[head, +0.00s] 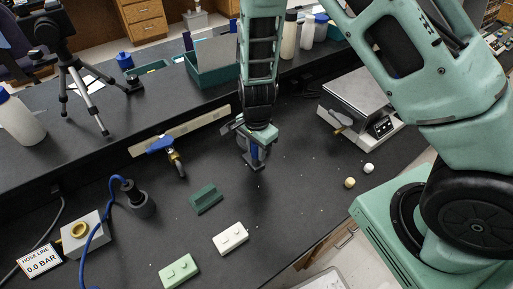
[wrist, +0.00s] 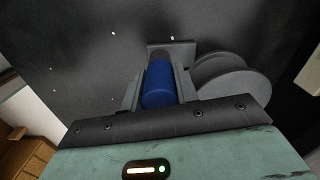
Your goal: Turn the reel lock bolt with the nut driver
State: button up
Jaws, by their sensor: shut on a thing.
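My gripper (head: 257,158) points down over the black bench in the head view. In the wrist view my gripper (wrist: 158,85) is shut on a blue cylindrical handle, which looks like the nut driver (wrist: 159,84). The blue of the nut driver also shows between the fingers in the head view (head: 255,152). A grey reel (wrist: 232,80) with two round flanges stands close beside the right finger in the wrist view. A grey plate lies beyond the fingertips. I cannot make out the reel lock bolt or the driver's tip; the handle and fingers hide that area.
A blue-handled brass valve (head: 162,146), a dark green block (head: 206,199), a white block (head: 231,237) and a light green block (head: 179,270) lie to the left and front. A scale (head: 362,104) stands at right. Small balls (head: 349,183) lie on otherwise clear bench at right.

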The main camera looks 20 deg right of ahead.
jog(key=shift+r+n, duration=0.2)
jog(key=shift+n, duration=0.2)
jog(key=o, duration=1.2)
jog(key=shift+c, duration=0.2)
notch_tip(320, 180, up, 17)
jog(key=shift+r+p, duration=0.15)
jog(key=shift+p, duration=0.3)
